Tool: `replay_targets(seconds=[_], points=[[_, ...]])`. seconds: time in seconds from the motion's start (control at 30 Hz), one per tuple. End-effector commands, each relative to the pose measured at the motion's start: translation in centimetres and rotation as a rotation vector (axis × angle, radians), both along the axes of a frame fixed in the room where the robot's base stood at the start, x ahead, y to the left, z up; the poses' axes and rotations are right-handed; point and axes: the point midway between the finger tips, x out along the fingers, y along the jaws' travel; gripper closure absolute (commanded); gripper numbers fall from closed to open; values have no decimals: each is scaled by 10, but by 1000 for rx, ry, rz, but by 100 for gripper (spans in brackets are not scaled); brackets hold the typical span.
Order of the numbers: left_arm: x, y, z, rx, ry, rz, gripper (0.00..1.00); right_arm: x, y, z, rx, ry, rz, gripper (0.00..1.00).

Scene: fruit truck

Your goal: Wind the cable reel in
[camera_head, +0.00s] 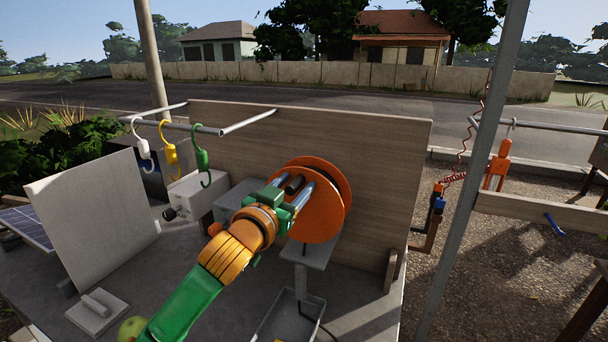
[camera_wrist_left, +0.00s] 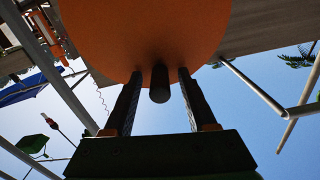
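The cable reel (camera_head: 322,215) is an orange disc reel on a grey stand (camera_head: 308,254) near the wooden back board. A dark crank handle (camera_head: 293,185) sticks out from its face. My left gripper (camera_head: 299,189) is at the reel face, with its fingers on either side of the handle. In the left wrist view the handle (camera_wrist_left: 159,84) lies between the two fingers (camera_wrist_left: 157,98), with a gap on each side. The gripper is open. A dark cable (camera_head: 318,322) shows by the tray below the reel; its run up to the reel is hidden. My right gripper is not in view.
A grey tray (camera_head: 283,318) lies below the reel. White, yellow and green hooks (camera_head: 202,162) hang from a rail at the left. A pale upright panel (camera_head: 92,215) and a grey box (camera_head: 196,194) stand left of my arm. A metal post (camera_head: 474,165) rises at the right.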

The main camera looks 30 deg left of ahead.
Motion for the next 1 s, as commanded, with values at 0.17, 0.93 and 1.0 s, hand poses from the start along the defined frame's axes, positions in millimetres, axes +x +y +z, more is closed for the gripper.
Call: replay_targets(seconds=[0.17, 0.93, 1.0], points=[[0, 0, 0, 0, 0, 0, 87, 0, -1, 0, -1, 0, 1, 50], [1, -27, -6, -1, 0, -2, 86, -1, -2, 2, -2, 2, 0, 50], [2, -32, -10, -2, 1, -2, 86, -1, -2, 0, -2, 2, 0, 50]])
